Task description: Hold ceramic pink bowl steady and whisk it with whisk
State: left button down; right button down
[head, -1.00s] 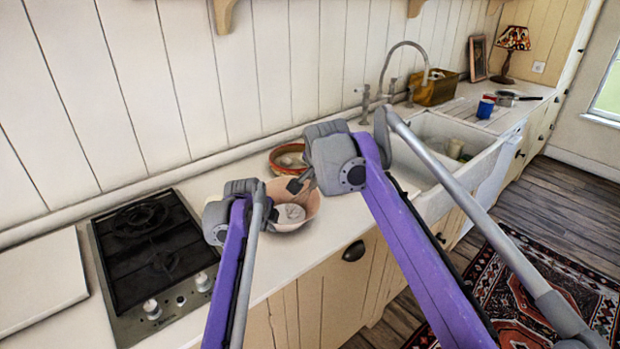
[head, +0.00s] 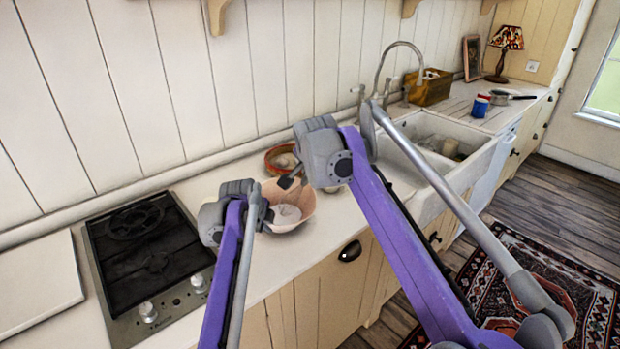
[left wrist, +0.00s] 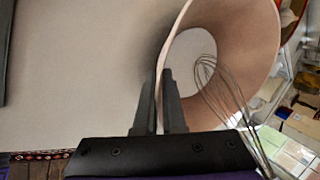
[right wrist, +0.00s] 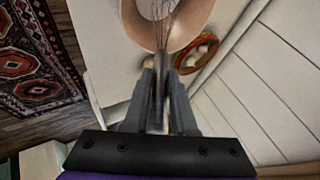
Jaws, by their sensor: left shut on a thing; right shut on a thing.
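The pink bowl (head: 298,207) stands on the counter between the stove and the sink. My left gripper (left wrist: 164,100) is shut on the bowl's wall at its rim, with one finger inside and one outside. The bowl (left wrist: 262,50) fills the upper right of the left wrist view. My right gripper (right wrist: 160,100) is shut on the whisk handle. The whisk's wire loops (right wrist: 162,22) reach into the bowl in the right wrist view. The whisk (left wrist: 225,88) also shows across the bowl's opening in the left wrist view. In the head view my right arm hides most of the whisk.
An orange-red dish (head: 280,160) sits on the counter just behind the bowl. The black stove top (head: 148,255) is to the left. The white sink (head: 440,150) with its tap is to the right. A blue cup (head: 480,107) stands beyond the sink.

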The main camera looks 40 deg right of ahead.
jog(key=shift+s+d, duration=0.15)
jog(key=shift+s, duration=0.1)
notch_tip(320, 180, up, 13)
jog(key=a, duration=0.1)
jog(key=shift+s+a+r, duration=0.2)
jog(key=shift+a, duration=0.1)
dwell(2.4)
